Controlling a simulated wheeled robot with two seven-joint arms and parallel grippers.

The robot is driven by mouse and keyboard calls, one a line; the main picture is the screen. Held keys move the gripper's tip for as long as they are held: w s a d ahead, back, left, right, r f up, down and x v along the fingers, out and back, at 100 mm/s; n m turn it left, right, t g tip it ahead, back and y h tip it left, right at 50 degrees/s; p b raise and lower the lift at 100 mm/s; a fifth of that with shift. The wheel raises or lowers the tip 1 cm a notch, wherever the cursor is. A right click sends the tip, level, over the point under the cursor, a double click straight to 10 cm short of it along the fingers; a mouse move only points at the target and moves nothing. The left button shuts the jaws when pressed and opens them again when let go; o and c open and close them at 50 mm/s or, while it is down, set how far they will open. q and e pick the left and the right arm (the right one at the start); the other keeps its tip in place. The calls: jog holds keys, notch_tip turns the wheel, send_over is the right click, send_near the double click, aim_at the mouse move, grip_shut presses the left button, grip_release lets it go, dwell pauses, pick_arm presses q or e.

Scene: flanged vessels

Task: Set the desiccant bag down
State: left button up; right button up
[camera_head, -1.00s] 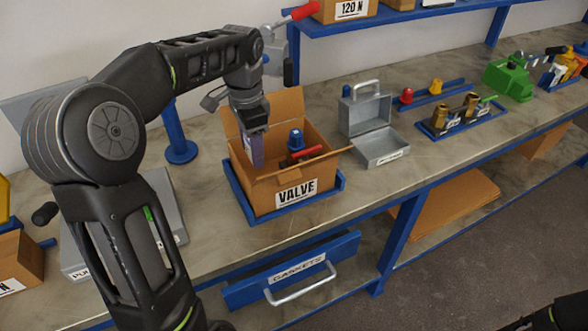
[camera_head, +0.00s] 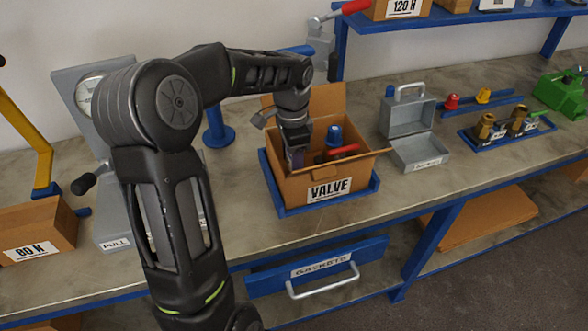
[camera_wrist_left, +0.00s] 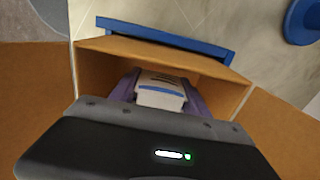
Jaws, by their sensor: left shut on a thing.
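My left gripper (camera_head: 296,162) reaches down into the left part of the open cardboard box labelled VALVE (camera_head: 326,190). In the left wrist view its purple fingers (camera_wrist_left: 160,98) are shut on the desiccant bag (camera_wrist_left: 160,90), a white packet with a blue stripe and dark print. The bag is between the fingers inside the box walls; whether it touches the box floor cannot be told. In the head view the bag is hidden. My right gripper is not in view.
In the box beside the gripper are a blue-topped part (camera_head: 334,136) and a red-handled part (camera_head: 342,151). An open grey metal case (camera_head: 407,116) stands to the right. Bare bench lies in front.

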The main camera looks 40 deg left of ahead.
pick_arm(q)
jog(key=shift+f, duration=1.9)
jog(key=o, duration=1.4)
jog(key=shift+f, duration=0.15)
notch_tip(320, 180, up, 12)
jog(key=shift+r, duration=0.2)
